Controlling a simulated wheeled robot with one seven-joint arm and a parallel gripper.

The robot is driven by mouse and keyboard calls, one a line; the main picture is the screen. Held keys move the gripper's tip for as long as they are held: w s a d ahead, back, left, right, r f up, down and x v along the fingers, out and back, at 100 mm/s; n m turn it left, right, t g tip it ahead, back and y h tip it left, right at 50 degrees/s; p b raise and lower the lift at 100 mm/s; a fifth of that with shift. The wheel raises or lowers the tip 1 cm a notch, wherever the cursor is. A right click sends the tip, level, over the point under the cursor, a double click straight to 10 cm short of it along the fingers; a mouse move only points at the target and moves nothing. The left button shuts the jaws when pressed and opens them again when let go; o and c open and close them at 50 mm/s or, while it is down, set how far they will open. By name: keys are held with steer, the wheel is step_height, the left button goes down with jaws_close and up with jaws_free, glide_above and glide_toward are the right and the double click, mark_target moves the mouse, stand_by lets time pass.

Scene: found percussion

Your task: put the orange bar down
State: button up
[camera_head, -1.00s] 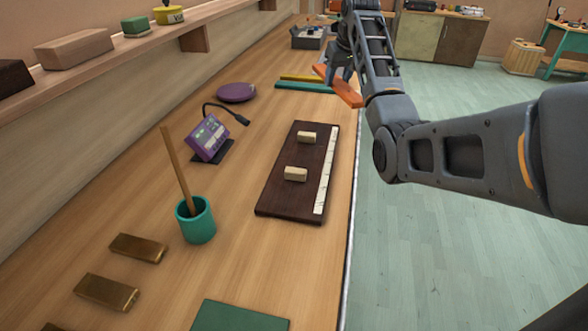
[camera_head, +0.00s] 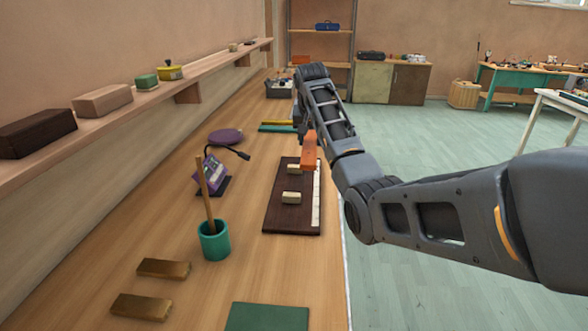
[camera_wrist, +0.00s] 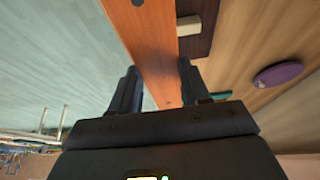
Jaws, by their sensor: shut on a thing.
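The orange bar (camera_head: 309,152) is in my gripper, raised above the workbench near the far end of a dark board. In the wrist view the orange bar (camera_wrist: 150,42) runs between the two dark fingers of my gripper (camera_wrist: 157,88), which is shut on it. In the head view the fingers are mostly hidden by my arm. The dark board (camera_head: 279,213) lies on the bench with a pale marked strip along its right edge. Two cream blocks, a near one (camera_head: 291,197) and a far one (camera_head: 294,168), rest on it.
A teal cup (camera_head: 214,241) holding a stick, a purple device (camera_head: 213,175) and a purple disc (camera_head: 225,136) stand left of the board. A teal bar (camera_head: 277,128) lies beyond it. Brass bars (camera_head: 163,268) and a green mat (camera_head: 267,317) are nearer. Bare bench lies left of the board.

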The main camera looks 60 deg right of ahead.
steer(key=shift+w+a+f+p, duration=0.4)
steer(key=shift+a+f, duration=0.6)
steer(key=shift+f, duration=0.3)
steer(key=shift+w+a+f+p, duration=0.4)
steer(key=shift+a+f, duration=0.65)
steer(key=shift+f, duration=0.3)
steer(key=shift+w+a+f+p, duration=0.4)
steer(key=shift+a+f, duration=0.6)
steer(key=shift+f, duration=0.3)
steer(key=shift+f, duration=0.15)
steer(key=shift+f, duration=0.35)
steer(key=shift+f, duration=0.15)
steer(key=o, duration=1.2)
